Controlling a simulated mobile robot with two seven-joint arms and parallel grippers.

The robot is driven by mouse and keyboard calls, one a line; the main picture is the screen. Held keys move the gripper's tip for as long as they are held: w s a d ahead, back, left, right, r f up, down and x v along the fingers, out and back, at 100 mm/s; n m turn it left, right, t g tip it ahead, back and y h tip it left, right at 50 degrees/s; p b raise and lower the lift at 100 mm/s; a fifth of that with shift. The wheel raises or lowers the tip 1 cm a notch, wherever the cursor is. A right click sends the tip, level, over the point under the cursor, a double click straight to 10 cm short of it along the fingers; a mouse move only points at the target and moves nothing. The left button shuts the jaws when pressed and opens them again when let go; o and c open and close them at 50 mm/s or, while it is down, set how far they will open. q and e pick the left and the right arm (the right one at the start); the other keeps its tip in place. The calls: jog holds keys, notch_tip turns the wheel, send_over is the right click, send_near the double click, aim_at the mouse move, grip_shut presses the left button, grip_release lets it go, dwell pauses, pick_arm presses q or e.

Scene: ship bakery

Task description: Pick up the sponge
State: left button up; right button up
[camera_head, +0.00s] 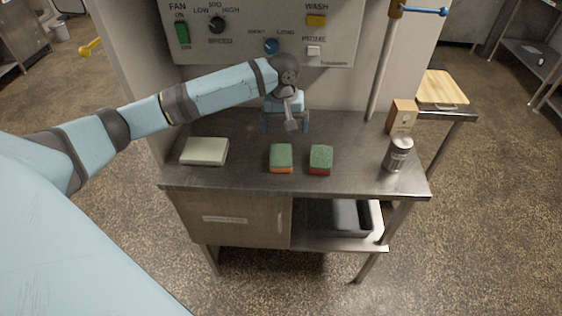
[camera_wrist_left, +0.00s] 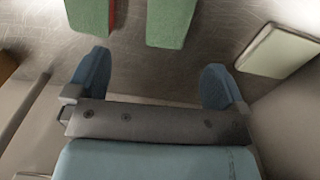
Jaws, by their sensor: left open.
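Two sponges lie on the steel counter. One is green on top with an orange underside (camera_head: 281,158), left of a green one with a red underside (camera_head: 321,159). In the left wrist view, the orange-based sponge (camera_wrist_left: 170,22) and the red-based sponge (camera_wrist_left: 88,14) show at the top edge, cut off by the frame. My left gripper (camera_head: 285,123) is open and empty above the back of the counter, behind both sponges. Its two blue fingers (camera_wrist_left: 155,76) are spread, with bare steel between them. My right gripper is not in view.
A pale green block (camera_head: 205,151) lies at the counter's left. A metal can (camera_head: 397,154) and a cardboard box (camera_head: 402,116) stand at the right. A control panel (camera_head: 262,25) and an upright pipe (camera_head: 384,65) rise behind. The counter's front strip is clear.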

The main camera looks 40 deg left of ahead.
pick_arm(q)
jog(key=a+r, duration=0.1)
send_over(281, 154)
jog(key=shift+n, duration=0.4)
jog(key=f, duration=0.8)
jog(key=shift+w+a, duration=0.15)
jog(key=shift+w, duration=0.05)
jog(key=shift+s+d+f+p, duration=0.1)
jog(key=shift+s+f+p, duration=0.1)
jog(key=shift+f, duration=1.15)
jog(key=shift+s+d+f+p, duration=0.1)
jog(key=shift+f+p, duration=0.1)
jog(key=shift+f, duration=1.15)
jog(key=shift+c, duration=0.5)
jog(key=c, duration=0.9)
